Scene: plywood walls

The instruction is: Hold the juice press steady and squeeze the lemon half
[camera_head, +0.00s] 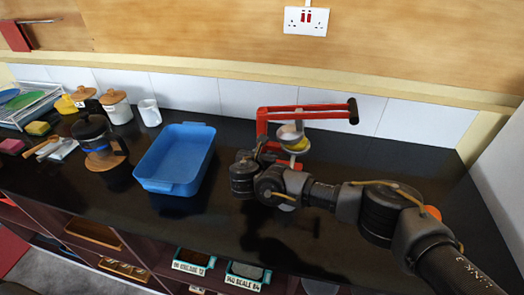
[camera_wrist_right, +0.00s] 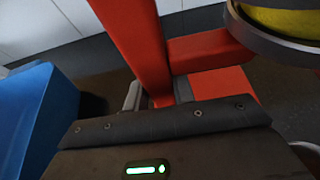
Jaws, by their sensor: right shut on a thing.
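The red juice press (camera_head: 262,122) stands on the dark counter near the back wall. Its lever (camera_head: 315,108) runs level to the right and ends in a black handle (camera_head: 353,111). A grey cup on the press holds the yellow lemon half (camera_head: 291,133); yellow also shows in the cup in the right wrist view (camera_wrist_right: 285,20). My right gripper (camera_head: 264,158) is low at the press; in the right wrist view (camera_wrist_right: 158,97) its fingers are shut on the red upright (camera_wrist_right: 137,40). My arm hides the lower press in the head view. My left gripper is not in view.
A blue tray (camera_head: 147,180) lies left of my right gripper. Further left are a coffee press (camera_head: 92,133), lidded jars (camera_head: 116,107), a white mug (camera_head: 149,112) and a dish rack (camera_head: 25,103). Open shelves (camera_head: 130,248) are below the counter. The counter's right end is clear.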

